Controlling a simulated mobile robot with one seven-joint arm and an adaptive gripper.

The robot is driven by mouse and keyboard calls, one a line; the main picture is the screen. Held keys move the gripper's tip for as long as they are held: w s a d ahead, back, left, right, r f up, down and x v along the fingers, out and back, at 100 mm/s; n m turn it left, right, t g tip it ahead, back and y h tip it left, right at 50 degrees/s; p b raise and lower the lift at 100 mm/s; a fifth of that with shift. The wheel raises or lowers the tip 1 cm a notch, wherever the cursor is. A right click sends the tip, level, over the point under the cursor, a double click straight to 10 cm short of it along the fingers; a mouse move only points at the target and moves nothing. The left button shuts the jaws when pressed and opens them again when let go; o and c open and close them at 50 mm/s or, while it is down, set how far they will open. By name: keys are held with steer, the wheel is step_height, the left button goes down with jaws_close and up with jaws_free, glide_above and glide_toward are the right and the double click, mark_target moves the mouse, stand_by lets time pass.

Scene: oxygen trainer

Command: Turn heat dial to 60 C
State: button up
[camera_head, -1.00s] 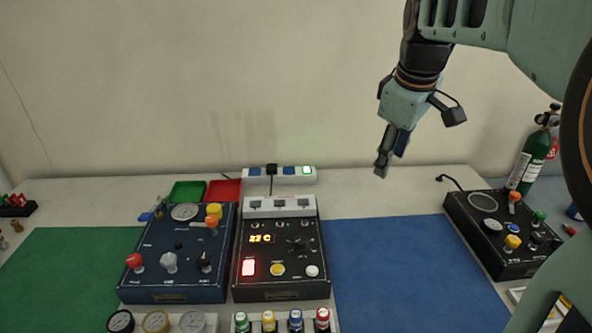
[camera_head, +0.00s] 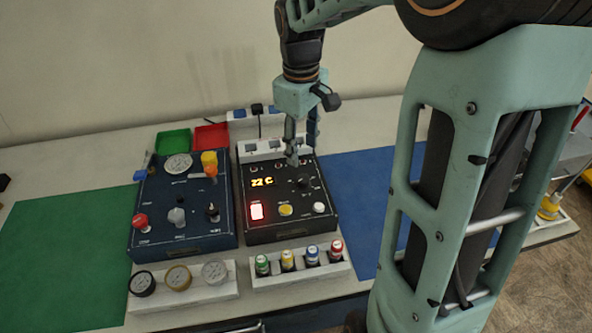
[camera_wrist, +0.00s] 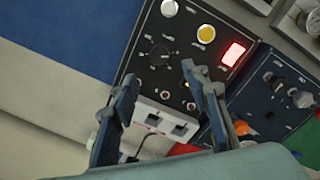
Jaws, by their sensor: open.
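The heat unit (camera_head: 262,222) is a black box with an orange lit display (camera_head: 262,182) that seems to read 22 C. Its black heat dial (camera_head: 303,182) is on the right of the panel; it also shows in the wrist view (camera_wrist: 158,52), clear of the fingers. My gripper (camera_head: 301,158) points down over the back right of the box, just behind the dial. In the wrist view my gripper (camera_wrist: 165,92) is open and empty, its fingers apart over the box's rear sockets. I cannot tell its exact height.
A red lit button (camera_head: 257,211), a yellow button (camera_head: 286,210) and a white button (camera_head: 319,208) sit along the panel's front. A blue box (camera_head: 160,225) with knobs stands left. A rack (camera_head: 300,273) of coloured bottles is in front. The blue mat (camera_head: 365,160) is clear.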

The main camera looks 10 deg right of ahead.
mark_target(303, 178)
steer(key=f, duration=1)
steer(key=shift+w+d, duration=0.1)
steer(key=shift+d, duration=0.1)
steer(key=c, duration=1.2)
